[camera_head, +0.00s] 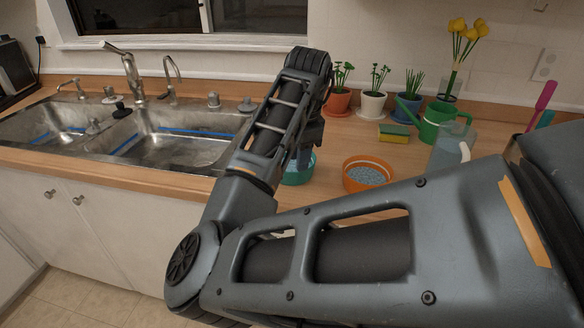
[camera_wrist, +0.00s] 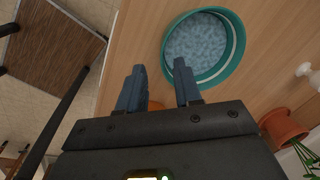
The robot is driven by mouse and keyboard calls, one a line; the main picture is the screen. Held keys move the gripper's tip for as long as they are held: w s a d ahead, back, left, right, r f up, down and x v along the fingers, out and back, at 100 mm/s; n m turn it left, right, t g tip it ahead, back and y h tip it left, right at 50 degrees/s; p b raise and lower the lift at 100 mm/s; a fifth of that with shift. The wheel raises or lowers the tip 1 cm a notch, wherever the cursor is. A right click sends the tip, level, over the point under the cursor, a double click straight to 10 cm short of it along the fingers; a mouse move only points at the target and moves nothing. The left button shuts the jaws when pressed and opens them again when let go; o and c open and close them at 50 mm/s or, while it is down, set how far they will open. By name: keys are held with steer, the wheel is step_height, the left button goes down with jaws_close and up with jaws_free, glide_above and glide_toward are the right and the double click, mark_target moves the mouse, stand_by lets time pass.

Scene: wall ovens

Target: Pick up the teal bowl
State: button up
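The teal bowl (camera_head: 306,173) sits on the wooden counter, mostly hidden behind my arm in the head view. In the wrist view, the teal bowl (camera_wrist: 239,58) is upright at the top and holds pale blue bits. In the head view, the fingers are hard to make out near the bowl.
An orange bowl (camera_head: 351,181) stands just right of the teal bowl. A sponge (camera_head: 394,133), green watering can (camera_head: 436,122), clear pitcher (camera_head: 447,150) and several potted plants stand farther right and back. The double sink (camera_head: 185,148) is at left.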

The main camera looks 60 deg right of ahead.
mark_target(299, 178)
steer(key=shift+w+d+f+p, duration=0.1)
steer(key=shift+d+f+p, duration=0.15)
steer(key=shift+f, duration=0.9)
steer(key=shift+w+d+f+p, duration=0.15)
steer(key=shift+d+f+p, duration=0.1)
steer(key=shift+f, duration=0.95)
steer(key=shift+w+d+f+p, duration=0.1)
steer(key=shift+d+f+p, duration=0.15)
steer(key=shift+f, duration=0.9)
steer(key=shift+c, duration=0.5)
jaws_close()
